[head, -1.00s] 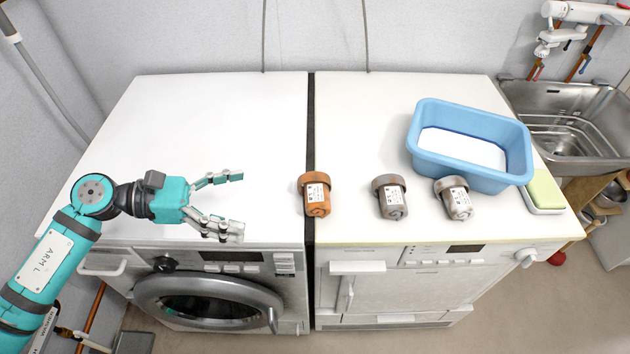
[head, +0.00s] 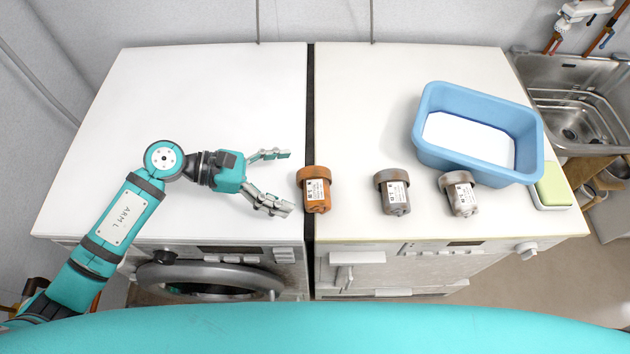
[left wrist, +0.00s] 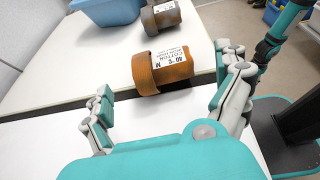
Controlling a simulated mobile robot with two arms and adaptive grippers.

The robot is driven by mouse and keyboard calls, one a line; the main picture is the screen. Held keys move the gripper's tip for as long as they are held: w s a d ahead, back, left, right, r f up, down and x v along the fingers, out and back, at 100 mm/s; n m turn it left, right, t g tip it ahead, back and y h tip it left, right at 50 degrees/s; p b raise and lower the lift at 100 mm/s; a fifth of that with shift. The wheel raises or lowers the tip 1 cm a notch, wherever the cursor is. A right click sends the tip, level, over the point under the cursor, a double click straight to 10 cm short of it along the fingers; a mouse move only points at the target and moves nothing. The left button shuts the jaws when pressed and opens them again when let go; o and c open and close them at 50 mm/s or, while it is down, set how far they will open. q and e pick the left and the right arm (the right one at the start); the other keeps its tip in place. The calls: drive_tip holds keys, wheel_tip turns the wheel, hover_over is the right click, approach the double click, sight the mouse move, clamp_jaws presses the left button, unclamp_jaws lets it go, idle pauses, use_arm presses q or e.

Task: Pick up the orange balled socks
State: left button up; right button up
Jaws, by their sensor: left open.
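The orange balled socks (head: 315,190) are a rolled bundle with a white label, near the gap between the two white machine tops. In the left wrist view the orange socks (left wrist: 163,69) lie just beyond the fingertips, between the lines of the two fingers. My left gripper (head: 283,181) is open and empty, just left of the socks, with its fingers pointing right toward them. In the left wrist view its fingers (left wrist: 165,95) stand wide apart, and I see no contact. My right gripper is in neither view.
A grey sock bundle (head: 393,192) and a paler, blotched one (head: 459,194) lie to the right. Behind them stands a blue tub (head: 428,150) with a white bottom. A green-and-white sponge-like block (head: 553,187) lies by the sink (head: 568,95). The left machine top (head: 190,95) is clear behind my arm.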

sight(305, 185)
use_arm(q)
drive_tip(key=shift+p+x, duration=0.3)
drive_tip(key=shift+x, duration=0.75)
drive_tip(key=shift+d+f+p, duration=0.1)
drive_tip(key=shift+d+p, duration=0.25)
drive_tip(key=shift+d, duration=0.05)
drive_tip(key=p+x, duration=0.1)
drive_tip(key=x, duration=0.2)
drive_tip(key=shift+d+f+p, duration=0.2)
drive_tip(key=shift+f+p, duration=0.1)
drive_tip(key=shift+d+f, duration=0.15)
drive_tip(key=shift+d, duration=0.05)
drive_tip(key=c, duration=0.9)
drive_tip(key=shift+c, duration=0.3)
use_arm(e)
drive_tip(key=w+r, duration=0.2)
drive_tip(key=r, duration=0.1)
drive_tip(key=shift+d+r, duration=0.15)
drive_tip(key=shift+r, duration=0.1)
